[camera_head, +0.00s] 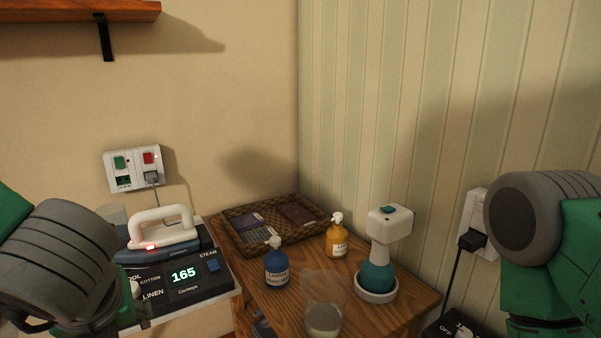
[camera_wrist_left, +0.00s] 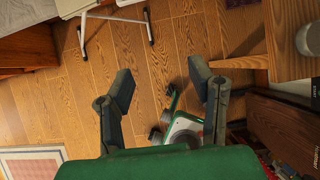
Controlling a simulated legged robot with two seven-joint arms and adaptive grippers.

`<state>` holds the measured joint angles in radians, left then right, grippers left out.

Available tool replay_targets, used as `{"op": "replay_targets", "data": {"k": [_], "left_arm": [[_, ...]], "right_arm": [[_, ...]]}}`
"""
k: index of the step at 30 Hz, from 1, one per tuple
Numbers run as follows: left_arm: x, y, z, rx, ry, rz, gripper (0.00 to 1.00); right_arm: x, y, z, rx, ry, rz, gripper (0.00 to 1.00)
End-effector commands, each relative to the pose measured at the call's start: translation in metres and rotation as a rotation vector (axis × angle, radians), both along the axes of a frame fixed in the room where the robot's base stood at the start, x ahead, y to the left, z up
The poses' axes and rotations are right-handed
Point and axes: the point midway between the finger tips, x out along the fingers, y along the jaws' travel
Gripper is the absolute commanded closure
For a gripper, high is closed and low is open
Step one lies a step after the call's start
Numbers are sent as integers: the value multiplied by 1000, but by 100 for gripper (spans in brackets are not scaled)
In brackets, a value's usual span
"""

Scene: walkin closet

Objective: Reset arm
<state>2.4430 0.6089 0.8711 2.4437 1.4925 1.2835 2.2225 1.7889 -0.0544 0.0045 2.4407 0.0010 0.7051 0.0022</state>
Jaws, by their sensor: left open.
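My left gripper (camera_wrist_left: 163,82) is open in the left wrist view, its two dark fingers spread apart with nothing between them. It points down towards a wooden floor (camera_wrist_left: 165,60). In the head view my left arm comes in at the lower left, in front of the ironing control panel (camera_head: 185,272). My right arm stands at the right edge, in front of the striped wall; its gripper is out of the frame.
The iron (camera_head: 163,230) rests on the panel, which reads 165. The wooden table (camera_head: 268,312) holds a tray (camera_head: 318,217), blue bottle (camera_head: 277,266), amber bottle (camera_head: 337,240), clear cup (camera_head: 323,305) and white-and-teal device (camera_head: 380,270). A shelf (camera_head: 75,12) hangs upper left.

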Motion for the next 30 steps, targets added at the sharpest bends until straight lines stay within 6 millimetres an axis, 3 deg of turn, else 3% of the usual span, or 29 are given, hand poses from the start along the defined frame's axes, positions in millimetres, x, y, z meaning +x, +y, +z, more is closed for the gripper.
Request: {"op": "replay_targets", "data": {"k": [11, 17, 23, 26, 30], "left_arm": [[12, -7, -52, 217, 88, -393, 52], [12, -5, -99, 390, 176, -756, 52], [-6, -1, -173, 642, 326, -1371, 52], [-33, 2, -220, 794, 418, -1837, 52], [-85, 10, -274, 960, 483, -2526, 52]], "right_arm": [[0, 0, 0, 0, -1, 0, 71], [0, 0, 0, 0, 0, 0, 71], [0, 0, 0, 0, 0, 0, 71], [0, 0, 0, 0, 0, 0, 71], [0, 0, 0, 0, 0, 0, 71]]}}
